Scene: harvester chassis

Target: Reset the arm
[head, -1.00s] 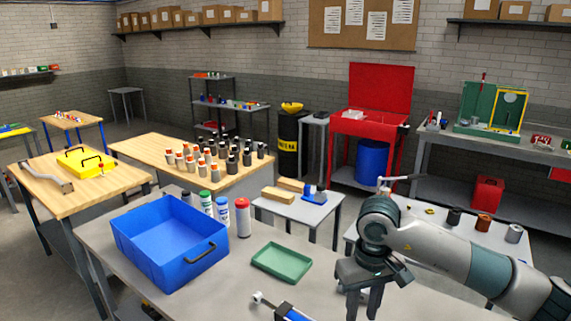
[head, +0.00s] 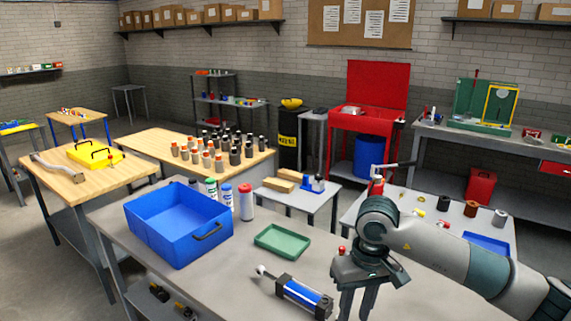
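My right arm comes in from the right, and its gripper (head: 360,303) points down over the near grey table (head: 225,275). Its two fingers show a gap between them, and nothing is seen held. The fingertips run to the bottom edge. A blue and black cylinder with a silver rod (head: 300,295) lies on the table just left of the gripper. A small red-topped part (head: 341,251) shows beside the gripper. My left gripper is not in view.
A blue bin (head: 178,230), bottles (head: 245,203) and a green tray (head: 282,241) stand on the near table. Behind are a low grey table (head: 312,205), a wooden table with many bottles (head: 145,150) and a red cabinet (head: 376,85). Table surface left of the cylinder is clear.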

